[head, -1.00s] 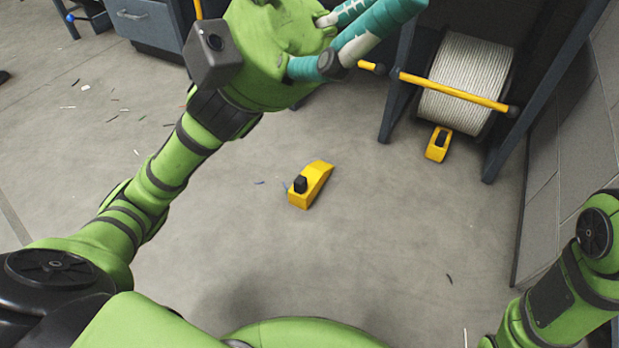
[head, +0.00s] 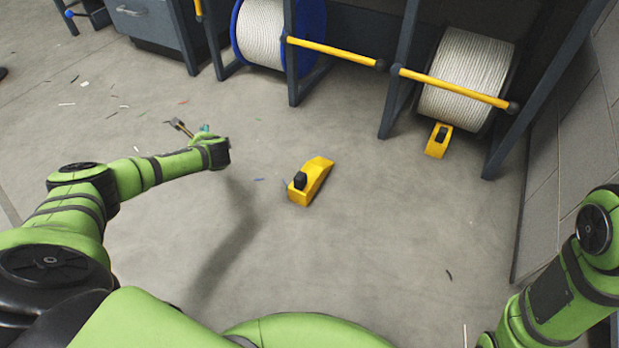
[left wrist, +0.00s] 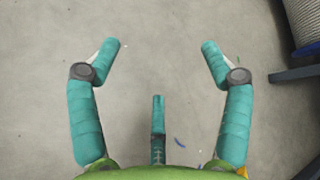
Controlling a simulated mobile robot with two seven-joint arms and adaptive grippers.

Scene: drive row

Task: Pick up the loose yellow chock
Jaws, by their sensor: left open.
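The loose yellow chock (head: 318,175), a wedge with a black knob on its near end, lies on open floor in the middle of the head view. My left gripper (left wrist: 160,48) is open and empty above bare floor in the left wrist view, its teal fingers spread. In the head view, the left gripper (head: 205,129) is mostly hidden behind its wrist, to the left of the chock and apart from it. A small yellow patch at the wrist view's bottom edge is too little to identify. My right gripper is out of view.
A second yellow chock (head: 438,146) sits against the right cable reel (head: 465,80). Another white reel (head: 262,35) stands farther left, with yellow bars (head: 335,52) across the dark rack. A grey wall (head: 570,130) bounds the right. Floor around the loose chock is clear.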

